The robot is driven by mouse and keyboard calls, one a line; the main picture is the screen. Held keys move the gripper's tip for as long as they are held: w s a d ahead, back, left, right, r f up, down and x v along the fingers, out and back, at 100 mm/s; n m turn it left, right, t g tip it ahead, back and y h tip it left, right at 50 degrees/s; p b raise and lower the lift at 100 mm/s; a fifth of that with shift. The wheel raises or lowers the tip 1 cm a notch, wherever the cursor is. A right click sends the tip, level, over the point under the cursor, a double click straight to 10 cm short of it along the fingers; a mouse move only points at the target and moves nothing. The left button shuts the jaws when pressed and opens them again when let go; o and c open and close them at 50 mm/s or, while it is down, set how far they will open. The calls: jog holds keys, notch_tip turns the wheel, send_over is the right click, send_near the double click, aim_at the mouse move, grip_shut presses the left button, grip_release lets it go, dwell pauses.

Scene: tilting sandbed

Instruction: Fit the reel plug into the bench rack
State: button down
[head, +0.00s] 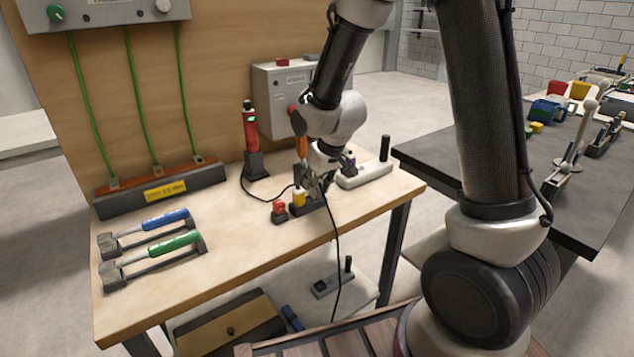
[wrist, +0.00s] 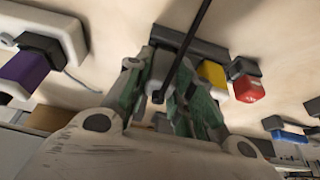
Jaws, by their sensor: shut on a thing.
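My gripper (head: 316,186) is low over the bench, shut on the reel plug (wrist: 160,66), which looks pale grey in the wrist view. A black cable (head: 337,250) runs from it over the bench's front edge. The dark bench rack (wrist: 190,44) lies just beyond the plug in the wrist view. A yellow plug (head: 298,197) stands at the rack (head: 306,208). A red plug (head: 279,207) with a dark part is beside it, to the left. My fingers hide part of the rack in the head view. I cannot tell whether the held plug touches the rack.
A white base (head: 366,176) with a black post is right of my gripper. A red torch-like tool (head: 251,130) stands behind, its cable crossing the bench. Blue- and green-handled levers (head: 160,236) are at the left. A grey box (head: 280,85) is at the back. The front-middle bench is clear.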

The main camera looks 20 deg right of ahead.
jog(key=shift+f, duration=0.35)
jog(key=c, duration=0.7)
grip_release()
jog(key=shift+r, duration=0.15)
jog(key=shift+r, duration=3.9)
jog(key=s+d+r+m, duration=0.1)
jog(key=s+d+r, duration=0.3)
jog(key=s, duration=0.4)
jog(key=s+d+r+m+h, duration=0.1)
jog(key=s+d+r, duration=0.3)
jog(key=s, duration=0.5)
jog(key=s+d+r+m, duration=0.1)
jog(key=s+d+r, duration=0.3)
jog(key=s+d, duration=0.3)
jog(key=shift+s+r+m, duration=0.15)
jog(key=shift+s+r, duration=0.05)
jog(key=shift+s, duration=0.45)
jog(key=shift+s+r+m, duration=0.15)
jog(key=shift+s, duration=0.45)
